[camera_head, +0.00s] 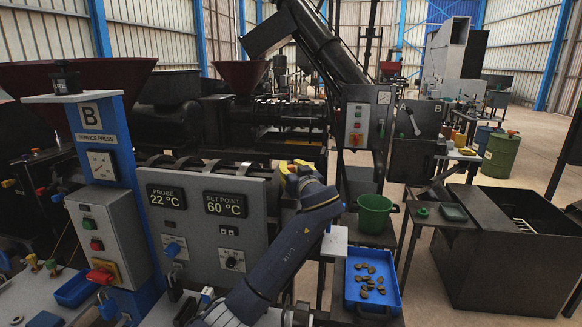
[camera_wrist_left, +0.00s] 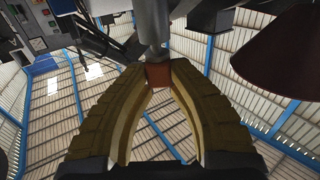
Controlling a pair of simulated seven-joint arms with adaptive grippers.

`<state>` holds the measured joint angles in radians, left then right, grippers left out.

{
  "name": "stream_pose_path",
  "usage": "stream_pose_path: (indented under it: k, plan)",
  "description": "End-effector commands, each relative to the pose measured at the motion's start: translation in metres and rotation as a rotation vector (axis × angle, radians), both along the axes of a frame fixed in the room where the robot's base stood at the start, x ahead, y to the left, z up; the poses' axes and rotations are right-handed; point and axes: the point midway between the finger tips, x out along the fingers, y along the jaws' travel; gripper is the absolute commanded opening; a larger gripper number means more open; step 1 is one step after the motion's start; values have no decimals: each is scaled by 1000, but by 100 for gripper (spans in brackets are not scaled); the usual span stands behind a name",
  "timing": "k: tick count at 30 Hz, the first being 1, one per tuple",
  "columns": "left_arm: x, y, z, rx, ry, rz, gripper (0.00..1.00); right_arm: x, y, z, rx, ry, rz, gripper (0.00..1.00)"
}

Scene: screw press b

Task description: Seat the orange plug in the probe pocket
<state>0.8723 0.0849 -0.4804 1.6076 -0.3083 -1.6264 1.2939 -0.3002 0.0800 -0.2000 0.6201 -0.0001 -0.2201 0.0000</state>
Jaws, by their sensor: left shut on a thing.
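My left gripper (camera_head: 296,168) has yellow fingers and is at the right end of the grey control panel, by the press barrel. In the left wrist view the gripper (camera_wrist_left: 158,80) is shut, its fingertips meeting on a small reddish-orange piece, which looks like the orange plug (camera_wrist_left: 158,76). A grey cylinder (camera_wrist_left: 151,30) rises right behind or against this piece; I cannot tell whether they are joined. I cannot make out the probe pocket. My right gripper is not in view.
The grey panel (camera_head: 205,205) shows probe 22 °C and set point 60 °C. A green bucket (camera_head: 374,214) and a blue tray (camera_head: 352,293) with brown pieces stand right of my arm. A blue service post (camera_head: 125,165) stands left. A dark bin (camera_head: 490,262) is at far right.

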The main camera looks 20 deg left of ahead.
Motion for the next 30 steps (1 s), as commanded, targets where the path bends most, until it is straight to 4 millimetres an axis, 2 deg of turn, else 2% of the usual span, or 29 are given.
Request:
stream_pose_path:
  k: [9, 26, 27, 30]
  plan:
    - [0, 0, -8, 1, 1, 0, 0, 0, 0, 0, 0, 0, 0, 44]
    - [0, 0, -9, 1, 1, 0, 0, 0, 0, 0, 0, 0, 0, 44]
    - [0, 0, -9, 1, 1, 0, 23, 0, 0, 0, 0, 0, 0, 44]
    - [0, 0, -9, 0, 0, 0, 35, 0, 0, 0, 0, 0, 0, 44]
